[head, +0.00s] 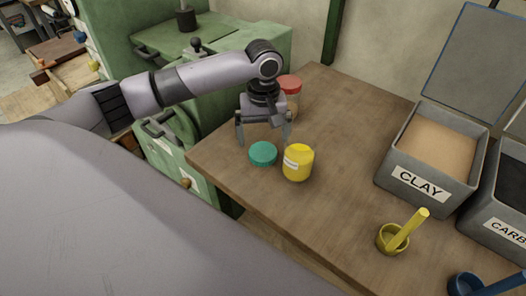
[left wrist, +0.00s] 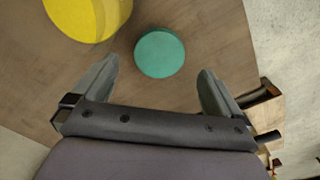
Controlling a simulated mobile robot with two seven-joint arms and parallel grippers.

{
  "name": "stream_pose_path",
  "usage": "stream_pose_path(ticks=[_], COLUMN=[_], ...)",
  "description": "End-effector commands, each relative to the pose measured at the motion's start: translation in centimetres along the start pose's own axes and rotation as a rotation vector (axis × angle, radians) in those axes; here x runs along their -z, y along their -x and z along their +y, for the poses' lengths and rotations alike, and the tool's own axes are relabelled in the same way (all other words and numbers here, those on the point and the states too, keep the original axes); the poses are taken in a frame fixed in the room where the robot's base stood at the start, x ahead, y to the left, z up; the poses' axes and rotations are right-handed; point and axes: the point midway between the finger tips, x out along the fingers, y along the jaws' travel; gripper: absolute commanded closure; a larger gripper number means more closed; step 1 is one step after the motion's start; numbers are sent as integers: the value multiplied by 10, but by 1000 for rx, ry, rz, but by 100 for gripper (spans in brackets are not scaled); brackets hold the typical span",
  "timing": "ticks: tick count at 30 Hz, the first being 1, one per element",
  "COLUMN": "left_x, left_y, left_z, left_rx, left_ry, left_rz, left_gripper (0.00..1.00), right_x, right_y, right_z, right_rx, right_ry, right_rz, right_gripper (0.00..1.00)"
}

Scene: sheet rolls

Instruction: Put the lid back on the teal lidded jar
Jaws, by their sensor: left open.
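A round, flat-topped teal piece (head: 263,153), which looks like the lid, rests on the wooden table near its left edge. It also shows in the left wrist view (left wrist: 160,52), just beyond and between the fingertips. A yellow jar (head: 298,162) with a white label stands close to its right, also in the left wrist view (left wrist: 88,14). My left gripper (head: 263,138) points down, open and empty, above and slightly behind the teal piece. No open teal jar body is visible. My right gripper is not in view.
A red-lidded jar (head: 289,84) stands behind my left gripper, partly hidden. A grey bin labelled CLAY (head: 421,184), a second dark-filled bin (head: 507,226), a yellow cup (head: 392,238) and a blue cup (head: 466,284) stand to the right. The mid-table is clear.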

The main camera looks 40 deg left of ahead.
Motion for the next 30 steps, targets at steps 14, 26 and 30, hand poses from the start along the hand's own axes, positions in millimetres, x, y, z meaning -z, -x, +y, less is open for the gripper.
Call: stream_pose_path(ticks=[14,26,30], left_x=[4,5,5], left_y=[-26,-54,-54], left_z=[-1,0,-1], left_rx=[2,-1,0], left_ry=[2,-1,-1], left_rz=[0,2,2], left_gripper=[0,0,0], right_x=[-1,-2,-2], right_y=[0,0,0], right_z=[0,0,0], right_rx=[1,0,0], right_ry=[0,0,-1], right_rz=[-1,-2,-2], right_gripper=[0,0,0])
